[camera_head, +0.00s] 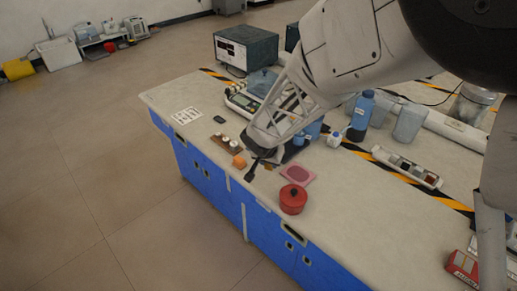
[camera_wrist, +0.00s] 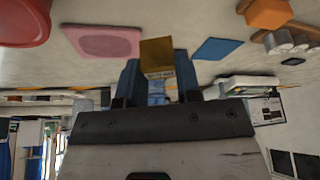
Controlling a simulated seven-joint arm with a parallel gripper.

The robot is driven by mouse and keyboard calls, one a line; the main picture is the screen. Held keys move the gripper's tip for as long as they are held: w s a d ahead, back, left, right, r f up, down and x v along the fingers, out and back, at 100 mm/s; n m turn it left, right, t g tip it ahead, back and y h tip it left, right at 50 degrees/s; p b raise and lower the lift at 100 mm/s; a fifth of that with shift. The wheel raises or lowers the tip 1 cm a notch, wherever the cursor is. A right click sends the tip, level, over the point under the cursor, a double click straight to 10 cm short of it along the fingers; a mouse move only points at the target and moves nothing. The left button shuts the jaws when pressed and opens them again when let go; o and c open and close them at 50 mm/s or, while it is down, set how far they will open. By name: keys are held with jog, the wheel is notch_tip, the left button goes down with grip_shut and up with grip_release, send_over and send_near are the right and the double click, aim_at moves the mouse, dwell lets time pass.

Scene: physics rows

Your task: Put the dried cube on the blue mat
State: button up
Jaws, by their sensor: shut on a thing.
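My gripper (camera_head: 260,167) is low over the front part of the bench in the head view. In the wrist view my gripper (camera_wrist: 156,68) is shut on a mustard-brown cube (camera_wrist: 157,51), which shows at the fingertips. The blue mat (camera_wrist: 220,48) lies flat on the bench to the right of the held cube in the wrist view, with nothing seen on it. I cannot make out the blue mat in the head view, where my gripper may hide it. The gap between the held cube and the bench is hard to judge.
An orange block (camera_head: 239,161) stands left of my gripper, near a wooden holder (camera_head: 226,143) with white pieces. A pink mat (camera_head: 298,174) and a red pot (camera_head: 293,200) are to the right. Blue bottles (camera_head: 361,112) stand behind.

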dwell(0.4)
jog(key=w+a, duration=0.1)
jog(key=w, duration=0.4)
jog(key=w+a+f, duration=0.1)
jog(key=w, duration=0.4)
jog(key=w+a, duration=0.1)
jog(key=w, duration=0.4)
jog(key=shift+w+a+f, duration=0.2)
jog(key=shift+w+a, duration=0.15)
jog(key=shift+a, duration=0.05)
jog(key=shift+f, duration=0.1)
jog(key=shift+f, duration=1.65)
jog(key=shift+f, duration=0.15)
jog(key=o, duration=0.9)
